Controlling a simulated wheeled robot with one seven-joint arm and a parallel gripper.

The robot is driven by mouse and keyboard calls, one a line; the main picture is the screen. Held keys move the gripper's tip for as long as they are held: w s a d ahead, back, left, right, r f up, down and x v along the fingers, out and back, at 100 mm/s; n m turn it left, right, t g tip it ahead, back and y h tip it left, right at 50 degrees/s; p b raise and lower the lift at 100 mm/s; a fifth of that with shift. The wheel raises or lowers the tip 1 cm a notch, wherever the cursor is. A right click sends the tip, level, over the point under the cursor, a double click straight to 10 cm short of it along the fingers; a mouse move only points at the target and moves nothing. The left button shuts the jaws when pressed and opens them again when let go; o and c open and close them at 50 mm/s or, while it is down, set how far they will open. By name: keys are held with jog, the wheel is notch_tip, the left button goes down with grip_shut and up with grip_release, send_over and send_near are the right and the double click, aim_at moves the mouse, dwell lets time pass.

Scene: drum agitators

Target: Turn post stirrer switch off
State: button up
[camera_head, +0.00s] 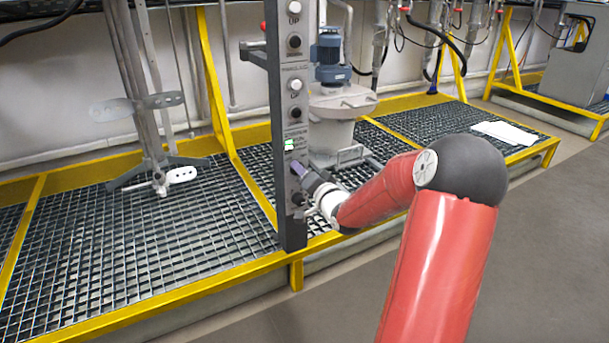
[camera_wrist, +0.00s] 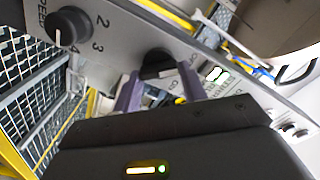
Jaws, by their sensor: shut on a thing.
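The dark control post (camera_head: 293,222) stands at the front edge of the grating, with a column of knobs on its narrow face. In the wrist view, the black stirrer switch (camera_wrist: 157,62) sits on the grey panel between the two purple fingers of my gripper (camera_wrist: 160,92). The fingers are shut on it, one on each side. In the head view my gripper (camera_head: 301,172) reaches the post from the right, just below a lit green indicator (camera_head: 290,144); the switch is hidden there. The printing beside the switch is partly covered, so its setting is unclear.
A black speed knob (camera_wrist: 68,26) with numbers sits beside the switch; other knobs (camera_head: 295,84) are higher on the post. Behind are a lidded drum (camera_head: 331,122) with a blue motor (camera_head: 329,50) and a paddle agitator (camera_head: 160,165). The floor at right is clear.

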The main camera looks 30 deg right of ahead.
jog(key=shift+f, duration=0.15)
jog(key=o, duration=1)
jog(key=shift+s, duration=0.1)
jog(key=s+p, duration=0.1)
jog(key=s, duration=0.6)
jog(key=shift+s+d, duration=0.1)
jog(key=shift+s, duration=0.25)
